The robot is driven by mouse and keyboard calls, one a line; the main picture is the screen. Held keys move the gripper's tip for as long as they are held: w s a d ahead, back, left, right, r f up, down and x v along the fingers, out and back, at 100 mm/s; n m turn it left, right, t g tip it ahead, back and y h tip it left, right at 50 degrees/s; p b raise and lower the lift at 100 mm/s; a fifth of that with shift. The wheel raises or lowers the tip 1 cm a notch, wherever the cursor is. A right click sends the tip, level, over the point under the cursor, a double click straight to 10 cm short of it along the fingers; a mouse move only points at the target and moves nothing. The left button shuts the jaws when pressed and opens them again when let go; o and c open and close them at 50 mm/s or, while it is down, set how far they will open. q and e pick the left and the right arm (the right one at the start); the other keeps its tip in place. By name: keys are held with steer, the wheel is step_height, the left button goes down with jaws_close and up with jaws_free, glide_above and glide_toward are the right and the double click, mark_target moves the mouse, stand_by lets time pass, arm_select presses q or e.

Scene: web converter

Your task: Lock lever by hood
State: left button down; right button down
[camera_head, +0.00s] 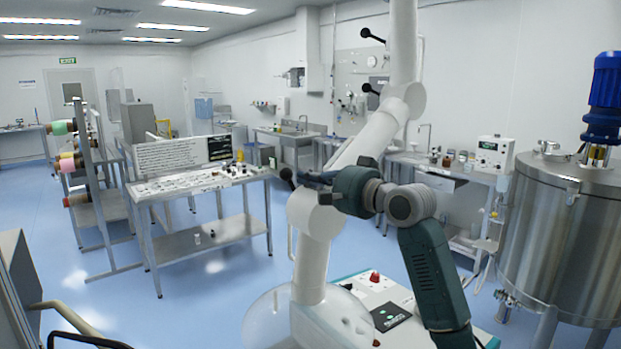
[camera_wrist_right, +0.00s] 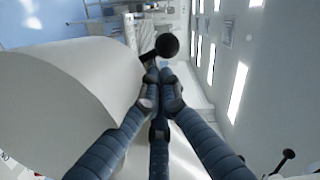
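The white machine body (camera_head: 313,240) stands in the middle of the head view. A lever with a round black knob (camera_head: 287,174) sticks out to its left; I take it to be the lever. The knob (camera_wrist_right: 167,45) shows just beyond my fingertips in the right wrist view. My right gripper (camera_head: 308,178) is at the machine beside this knob. Its fingers (camera_wrist_right: 159,80) are drawn together at the tips; I cannot tell whether they touch the lever's rod. A large white curved surface (camera_wrist_right: 60,95), perhaps the hood, lies left of the fingers. My left gripper is out of view.
Two more black-knobbed levers, upper (camera_head: 368,33) and lower (camera_head: 367,87), stick out higher on the machine. A steel tank (camera_head: 560,230) stands at the right. A worktable (camera_head: 200,185) with small parts stands at the left. Blue floor (camera_head: 205,300) is clear between.

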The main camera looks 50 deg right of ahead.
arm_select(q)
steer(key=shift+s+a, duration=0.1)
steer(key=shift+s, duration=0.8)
arm_select(e)
steer(key=shift+a+n, duration=0.2)
steer(key=shift+n, duration=0.1)
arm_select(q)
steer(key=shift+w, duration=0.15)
arm_select(e)
steer(key=shift+w+a+n, duration=0.1)
steer(key=shift+a+n, duration=0.3)
steer(key=shift+n, duration=0.3)
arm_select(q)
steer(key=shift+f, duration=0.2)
arm_select(e)
steer(key=shift+w+a+f+n+g+h, duration=0.1)
steer(key=shift+a+f+n+g+h, duration=0.1)
steer(key=shift+a+n, duration=0.5)
steer(key=shift+w+a+f+n+g+h, duration=0.15)
steer(key=shift+a+f+n, duration=0.15)
steer(key=shift+n, duration=0.75)
steer(key=shift+w+a+f+n+g+h, duration=0.1)
steer(key=shift+a+f+n+g+h, duration=0.05)
steer(key=shift+a+n, duration=0.6)
steer(key=shift+d, duration=0.15)
